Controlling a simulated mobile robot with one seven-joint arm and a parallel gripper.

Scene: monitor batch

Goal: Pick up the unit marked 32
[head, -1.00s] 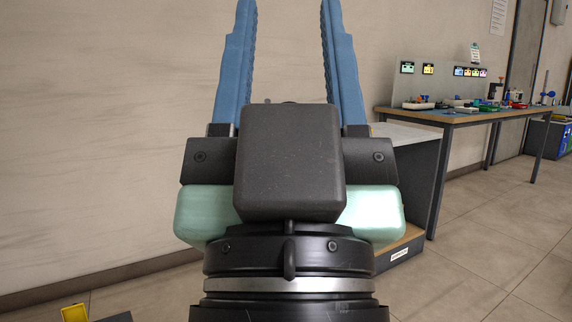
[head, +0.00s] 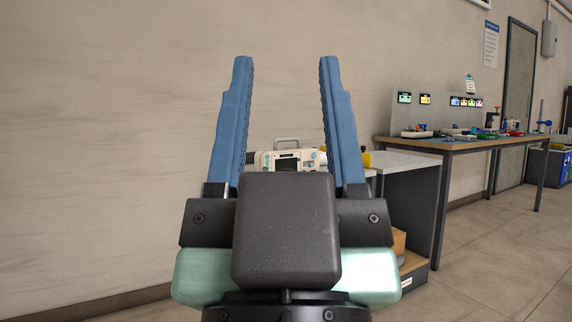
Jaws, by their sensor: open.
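Nothing is between the fingertips. A cream-coloured monitor unit (head: 287,159) with a dark screen and a grey top handle shows between the fingers, beyond the gripper body. It is upright on the low bench, and its lower part is hidden behind my gripper. No number can be read on it, so I cannot tell whether it is the one marked 32.
A yellow item (head: 366,159) sits beside the right finger, partly hidden. The low bench (head: 405,163) has a pale top and a lower shelf with a box. A long workbench (head: 470,143) with small parts stands at right. Open floor (head: 480,260) lies in front of it.

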